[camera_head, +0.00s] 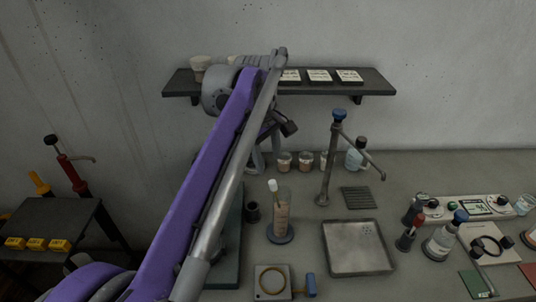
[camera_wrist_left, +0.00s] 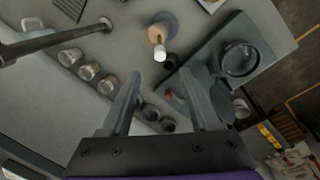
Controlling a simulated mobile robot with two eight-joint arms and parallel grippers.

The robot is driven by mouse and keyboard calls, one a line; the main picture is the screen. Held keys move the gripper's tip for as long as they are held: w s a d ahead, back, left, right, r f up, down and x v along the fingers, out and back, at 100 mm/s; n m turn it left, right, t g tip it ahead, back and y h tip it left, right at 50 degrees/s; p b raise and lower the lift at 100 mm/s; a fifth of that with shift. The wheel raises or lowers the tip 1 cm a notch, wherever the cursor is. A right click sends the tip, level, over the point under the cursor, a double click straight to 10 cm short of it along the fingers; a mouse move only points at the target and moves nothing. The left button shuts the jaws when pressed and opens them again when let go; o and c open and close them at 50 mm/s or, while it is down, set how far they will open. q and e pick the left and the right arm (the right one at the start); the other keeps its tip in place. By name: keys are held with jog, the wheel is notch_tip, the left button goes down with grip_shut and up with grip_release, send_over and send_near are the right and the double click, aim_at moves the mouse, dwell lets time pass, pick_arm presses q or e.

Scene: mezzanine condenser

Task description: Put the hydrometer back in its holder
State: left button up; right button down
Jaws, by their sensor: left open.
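A clear cylinder (camera_head: 281,216) on a round blue-grey base stands upright on the bench, with amber contents. A thin stem with a white top (camera_head: 272,186), which looks like the hydrometer, leans out of it. In the left wrist view the white top (camera_wrist_left: 159,56) shows ahead of my fingers. A small dark cup (camera_head: 253,212) stands left of the cylinder; I cannot tell if it is the holder. My left gripper (camera_wrist_left: 160,98) is open and empty, above the back of the bench, apart from the hydrometer. In the head view my arm mostly hides it. My right gripper is out of view.
A tall stand with a blue knob (camera_head: 338,116) rises right of the cylinder. A metal tray (camera_head: 358,248) lies in front of it. Several small jars (camera_head: 285,162) line the back, under a wall shelf (camera_head: 375,85).

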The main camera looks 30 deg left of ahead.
aim_at(273, 182)
pick_arm(q)
jog(key=f, duration=0.3)
jog(key=w+f, duration=0.1)
jog(key=f, duration=0.5)
jog(key=shift+w+d+f, duration=0.15)
jog(key=shift+d+f, duration=0.15)
jog(key=shift+d, duration=0.05)
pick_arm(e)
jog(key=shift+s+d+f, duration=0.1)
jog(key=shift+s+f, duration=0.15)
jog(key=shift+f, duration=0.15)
pick_arm(q)
grip_shut()
jog(key=shift+r, duration=0.1)
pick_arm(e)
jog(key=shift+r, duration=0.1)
